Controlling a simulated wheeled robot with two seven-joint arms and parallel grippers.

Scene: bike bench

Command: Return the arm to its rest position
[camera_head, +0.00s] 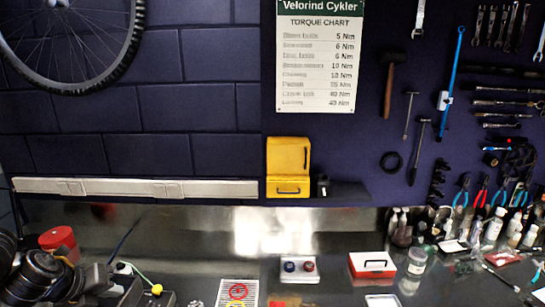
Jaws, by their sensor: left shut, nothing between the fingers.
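My left arm (40,275) comes in at the lower left corner, dark and bulky, low over the bench. Its gripper (122,284) is at the bottom left, shut and empty, and partly cut off by the lower edge. My right arm and gripper are not in view.
A steel bench (190,250) runs below a dark wall. On it are a red round container (57,239), a warning sheet (237,293), a small tray with two knobs (300,269), a red-and-white box (372,265) and several bottles at right. A yellow case (288,166) stands on a shelf.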

